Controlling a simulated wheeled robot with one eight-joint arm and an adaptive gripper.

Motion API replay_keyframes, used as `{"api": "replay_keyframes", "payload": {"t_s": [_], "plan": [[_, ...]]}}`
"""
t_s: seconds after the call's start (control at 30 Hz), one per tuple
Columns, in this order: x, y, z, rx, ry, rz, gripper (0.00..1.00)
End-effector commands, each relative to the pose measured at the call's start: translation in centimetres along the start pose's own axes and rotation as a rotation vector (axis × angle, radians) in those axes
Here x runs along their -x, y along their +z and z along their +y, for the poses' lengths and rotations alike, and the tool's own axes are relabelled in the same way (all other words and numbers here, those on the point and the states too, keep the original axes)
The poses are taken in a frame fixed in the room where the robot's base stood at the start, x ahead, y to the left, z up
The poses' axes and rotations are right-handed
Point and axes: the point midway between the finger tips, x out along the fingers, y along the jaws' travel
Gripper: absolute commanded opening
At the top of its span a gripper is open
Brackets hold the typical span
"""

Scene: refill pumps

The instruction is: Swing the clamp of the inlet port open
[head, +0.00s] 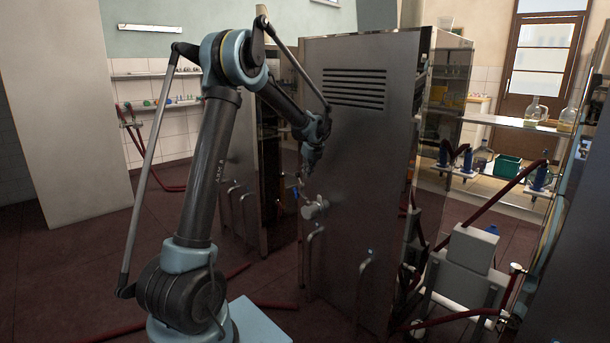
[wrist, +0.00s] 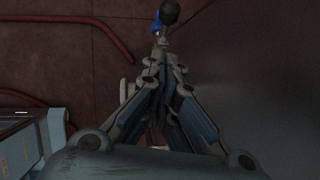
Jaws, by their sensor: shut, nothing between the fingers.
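A grey cylindrical fitting (head: 316,207), which looks like the inlet port, sticks out of the front panel of the tall metal cabinet (head: 365,150). Its clamp is too small to make out in the head view. My gripper (head: 303,178) is shut and empty, pointing down just above the fitting, close to the panel. In the wrist view my gripper (wrist: 162,45) has its fingertips together. A dark round knob (wrist: 169,12) and a small blue piece (wrist: 155,26) show just beyond the tips; I cannot tell whether the tips touch them.
Bent metal pipes (head: 313,255) run down the cabinet's lower front. A second cabinet (head: 245,190) stands behind my arm on the left. Dark red hoses (head: 268,305) lie on the floor. A pale machine with hoses (head: 465,265) stands at the right.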

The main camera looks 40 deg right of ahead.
Motion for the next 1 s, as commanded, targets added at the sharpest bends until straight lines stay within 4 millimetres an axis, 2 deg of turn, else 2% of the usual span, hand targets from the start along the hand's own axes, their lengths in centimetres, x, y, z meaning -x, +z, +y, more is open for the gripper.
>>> {"api": "replay_keyframes", "payload": {"t_s": [0.03,0.3,0.5,0.67,0.9,1.0], "plan": [[1.1,0.3,0.1,0.0,0.0,0.0,0.0],[6.3,1.1,0.1,-0.001,-0.001,0.0,0.0],[8.8,1.7,0.2,-0.001,-0.001,0.0,0.0],[9.6,1.9,0.2,0.0,-0.001,0.0,0.0],[9.7,2.0,0.4,0.003,0.001,0.0,0.0],[9.8,2.4,1.3,0.028,0.004,0.001,0.0]]}}
